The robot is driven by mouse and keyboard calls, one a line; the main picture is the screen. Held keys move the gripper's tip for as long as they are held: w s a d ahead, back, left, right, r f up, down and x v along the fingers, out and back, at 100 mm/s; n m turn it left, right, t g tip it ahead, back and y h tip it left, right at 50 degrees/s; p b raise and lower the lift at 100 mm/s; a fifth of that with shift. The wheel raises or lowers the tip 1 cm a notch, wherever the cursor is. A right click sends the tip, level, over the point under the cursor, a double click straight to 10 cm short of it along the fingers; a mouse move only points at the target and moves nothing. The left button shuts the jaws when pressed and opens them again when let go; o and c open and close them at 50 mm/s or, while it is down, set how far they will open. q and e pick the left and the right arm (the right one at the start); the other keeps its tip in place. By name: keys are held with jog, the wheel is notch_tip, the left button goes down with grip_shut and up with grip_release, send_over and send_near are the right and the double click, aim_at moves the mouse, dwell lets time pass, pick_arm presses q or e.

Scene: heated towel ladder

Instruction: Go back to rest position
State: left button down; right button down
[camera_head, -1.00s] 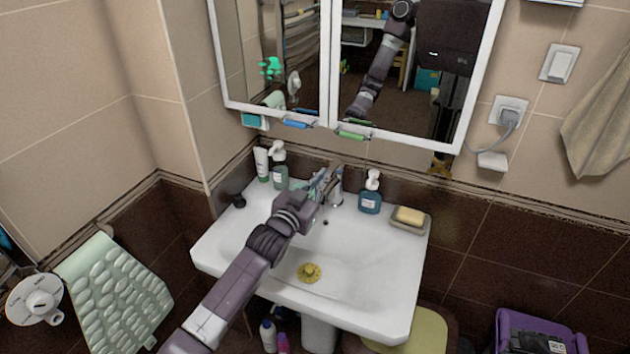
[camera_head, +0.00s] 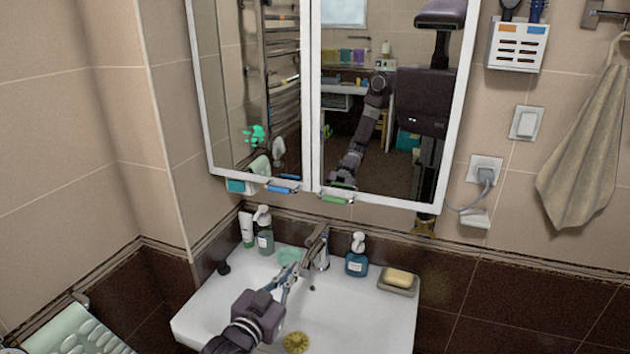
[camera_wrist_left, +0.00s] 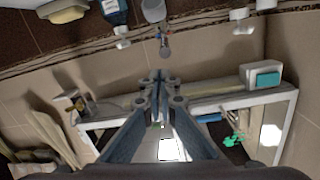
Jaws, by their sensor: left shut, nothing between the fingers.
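My left gripper (camera_head: 291,270) is over the back left part of the white sink (camera_head: 375,310), in front of and left of the chrome faucet (camera_head: 318,252). Its fingers are shut with nothing between them. In the left wrist view the two fingers of the gripper (camera_wrist_left: 160,78) meet at their tips, and the picture is upside down. The faucet (camera_wrist_left: 154,12) shows beyond the tips there, apart from them. My right gripper is not in view.
Pump bottles (camera_head: 265,232) (camera_head: 357,256), a white tube (camera_head: 246,229) and yellow soap (camera_head: 398,277) stand along the sink's back. A mint-green item (camera_head: 288,256) is just behind the gripper. A mirror cabinet (camera_head: 312,100) hangs above. A towel (camera_head: 583,150) hangs at right.

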pick_arm(q)
jog(key=s+a+f+n+g+y, duration=0.1)
jog(key=s+a+f+g+y, duration=0.15)
jog(key=s+f, duration=0.5)
jog(key=s+a+f+n+g+y, duration=0.1)
jog(key=s+a+f+n+g, duration=0.15)
jog(key=s+f, duration=0.5)
jog(key=s+a+f+g+y, duration=0.15)
jog(key=s+a+g, duration=0.25)
jog(key=s, duration=0.8)
jog(key=s+a+f+g+y, duration=0.15)
jog(key=s+a+g, duration=0.25)
jog(key=s, duration=0.8)
notch_tip(320, 180, down, 25)
jog(key=s+g, duration=0.1)
jog(key=s, duration=0.1)
jog(key=s+a+f+g, duration=0.1)
jog(key=s+a+f, duration=0.1)
jog(key=s+f, duration=1.5)
jog(key=shift+s+a+f, duration=0.15)
jog(key=shift+s+a, duration=0.05)
jog(key=shift+a, duration=0.1)
